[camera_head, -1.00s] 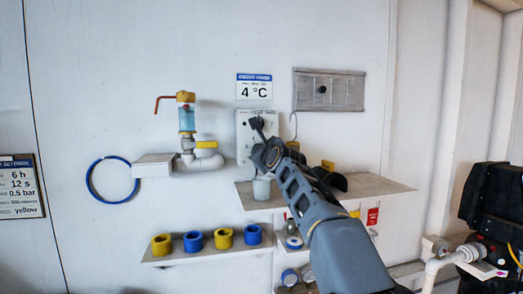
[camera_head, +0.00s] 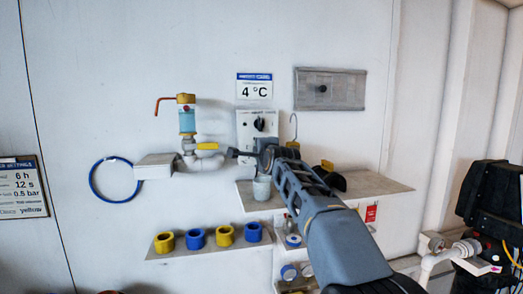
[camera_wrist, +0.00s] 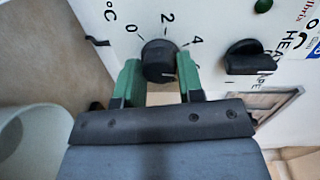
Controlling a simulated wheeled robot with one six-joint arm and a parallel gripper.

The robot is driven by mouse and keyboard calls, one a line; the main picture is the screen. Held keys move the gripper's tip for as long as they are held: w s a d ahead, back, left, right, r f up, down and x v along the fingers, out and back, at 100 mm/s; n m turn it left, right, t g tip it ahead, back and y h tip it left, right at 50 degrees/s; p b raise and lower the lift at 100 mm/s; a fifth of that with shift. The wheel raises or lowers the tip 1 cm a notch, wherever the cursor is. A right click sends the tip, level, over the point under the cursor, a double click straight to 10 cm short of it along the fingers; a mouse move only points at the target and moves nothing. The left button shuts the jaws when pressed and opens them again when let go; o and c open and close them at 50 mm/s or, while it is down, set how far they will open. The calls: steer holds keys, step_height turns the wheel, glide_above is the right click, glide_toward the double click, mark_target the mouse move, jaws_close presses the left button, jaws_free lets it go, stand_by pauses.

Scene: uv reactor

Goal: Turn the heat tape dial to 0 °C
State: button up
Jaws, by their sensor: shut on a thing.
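The heat tape panel (camera_head: 246,119) is on the wall under a "4 °C" sign (camera_head: 254,91). In the wrist view a round black dial (camera_wrist: 160,58) has the marks 0, 2 and 4 and "°C" around it. My gripper (camera_wrist: 161,80) is shut on this dial, one green finger at each side. It also shows in the head view (camera_head: 236,153), low on the panel, where it hides the dial. The dial's exact setting is hard to read. A second black knob (camera_wrist: 249,57) with a bar handle is nearer the "HEAT TAPE" lettering; it also shows in the head view (camera_head: 258,124).
A shelf (camera_head: 385,188) with a light cup (camera_head: 262,187) is below my arm. A pipe with a yellow-handled valve (camera_head: 207,146) is just left of the gripper. A lower shelf (camera_head: 165,254) holds several yellow and blue rings. A grey plate (camera_head: 330,88) is at upper right.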

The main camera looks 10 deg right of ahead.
steer(key=n+b, duration=0.1)
steer(key=n, duration=0.4)
steer(key=n+h+b, duration=0.1)
steer(key=n+b, duration=0.1)
steer(key=n, duration=0.4)
steer(key=shift+a+f+h+b, duration=0.1)
steer(key=shift+h+b, duration=0.2)
steer(key=shift+n, duration=0.3)
steer(key=o, duration=0.9)
